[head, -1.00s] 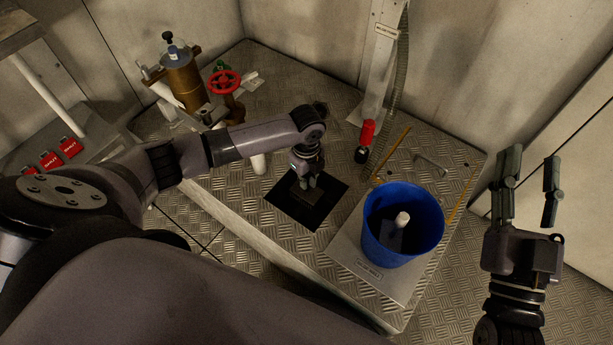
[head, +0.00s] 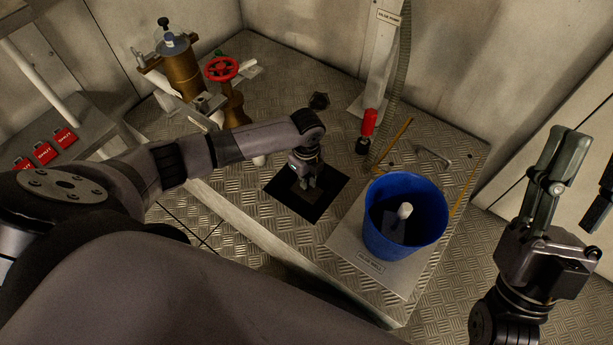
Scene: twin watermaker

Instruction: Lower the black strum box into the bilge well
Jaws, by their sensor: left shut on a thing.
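The bilge well (head: 333,190) is a black square opening in the chequer-plate deck, in the middle of the head view. My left gripper (head: 308,183) points down over it, shut on the black strum box (head: 299,199). The strum box is dark against the dark well and partly hidden by the fingers. It is within the well's outline; its exact depth is hard to tell. My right gripper (head: 582,188) is open and empty at the right, away from the well, partly cut by the picture edge.
A blue bucket (head: 405,235) stands on a labelled metal plate (head: 345,250) right of the well. A red-handled tool (head: 369,123) stands behind. A red handwheel (head: 222,69) and bronze strainer (head: 182,75) are at back left. Red tags (head: 43,153) lie on the left shelf.

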